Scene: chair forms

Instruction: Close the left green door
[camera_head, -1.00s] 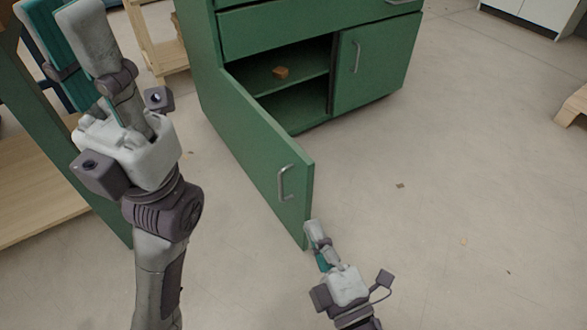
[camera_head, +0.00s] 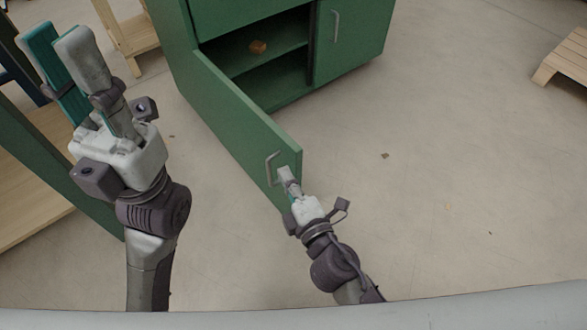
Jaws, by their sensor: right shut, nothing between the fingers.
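The left green door (camera_head: 235,115) stands swung open, its free end toward me. Its metal handle (camera_head: 270,168) is near that free end. My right gripper (camera_head: 285,174) is shut and empty, at the door's free end just right of the handle; it hides part of the door's edge, and I cannot tell whether it touches. My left gripper (camera_head: 57,38) is raised at the left, well apart from the door, with its two fingers apart and nothing between them. The right green door (camera_head: 350,40) is closed.
The cabinet's open left side shows a shelf with a small brown block (camera_head: 258,47) on it. A wooden shelf unit (camera_head: 45,170) with a green side stands at the left. A wooden pallet (camera_head: 565,60) lies at the far right. The floor right of the door is clear.

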